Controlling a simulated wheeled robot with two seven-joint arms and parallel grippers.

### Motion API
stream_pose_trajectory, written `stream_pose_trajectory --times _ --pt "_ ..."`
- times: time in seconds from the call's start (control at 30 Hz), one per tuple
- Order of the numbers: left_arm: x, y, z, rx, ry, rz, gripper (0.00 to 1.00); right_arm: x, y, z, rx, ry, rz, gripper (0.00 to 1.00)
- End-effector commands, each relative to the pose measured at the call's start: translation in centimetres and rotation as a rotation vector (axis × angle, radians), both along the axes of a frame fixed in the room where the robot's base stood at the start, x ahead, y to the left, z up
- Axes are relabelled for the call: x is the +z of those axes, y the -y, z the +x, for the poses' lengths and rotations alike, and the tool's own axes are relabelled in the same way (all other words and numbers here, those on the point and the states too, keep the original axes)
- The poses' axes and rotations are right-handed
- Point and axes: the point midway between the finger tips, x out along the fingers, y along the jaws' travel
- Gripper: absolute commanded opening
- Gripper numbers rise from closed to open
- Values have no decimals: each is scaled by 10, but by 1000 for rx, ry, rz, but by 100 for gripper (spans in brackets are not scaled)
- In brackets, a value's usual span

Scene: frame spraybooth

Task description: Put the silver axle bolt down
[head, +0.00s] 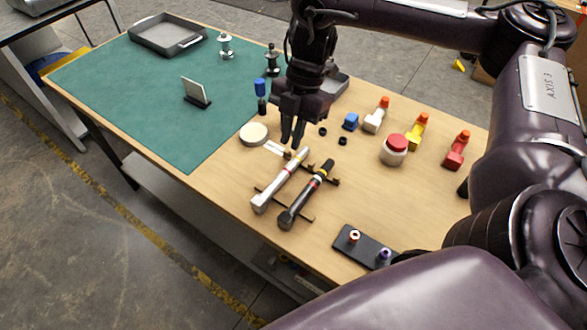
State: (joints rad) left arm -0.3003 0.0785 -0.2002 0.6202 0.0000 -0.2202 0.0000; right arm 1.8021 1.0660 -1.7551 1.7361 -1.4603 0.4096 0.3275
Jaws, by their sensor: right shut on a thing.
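My right gripper (292,136) points down over the front middle of the table, just behind the silver torque wrench. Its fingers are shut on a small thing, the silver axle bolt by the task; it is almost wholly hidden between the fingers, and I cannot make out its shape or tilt. I cannot tell whether it touches anything below. A white label plate (277,148) lies just left of the fingertips. My left gripper is not in view.
A silver wrench (280,182) and a black wrench (307,195) lie on rests in front. A cream disc (253,133) is left, a red button (394,150) right. A dark block (364,248) stands at the front edge. The green mat (150,100) is largely clear.

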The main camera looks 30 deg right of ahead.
Motion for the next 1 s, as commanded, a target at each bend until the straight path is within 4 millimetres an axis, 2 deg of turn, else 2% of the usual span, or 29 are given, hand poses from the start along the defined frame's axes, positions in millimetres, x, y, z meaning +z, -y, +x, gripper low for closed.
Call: stream_pose_trajectory --times 0.03,0.4,0.5,0.67,0.9,1.0 --pt "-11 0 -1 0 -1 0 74 -22 0 -2 -2 -8 1 0" --pt "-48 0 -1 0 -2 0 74 -114 -1 -1 -2 -5 0 0" --pt "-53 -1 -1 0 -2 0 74 -129 0 -1 -2 -4 0 0" --pt "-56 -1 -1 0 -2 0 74 -139 0 0 0 0 -1 0" --pt "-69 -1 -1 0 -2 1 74 -172 0 0 -1 -3 0 0" --pt "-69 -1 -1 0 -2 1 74 -176 0 0 -1 0 -1 0"
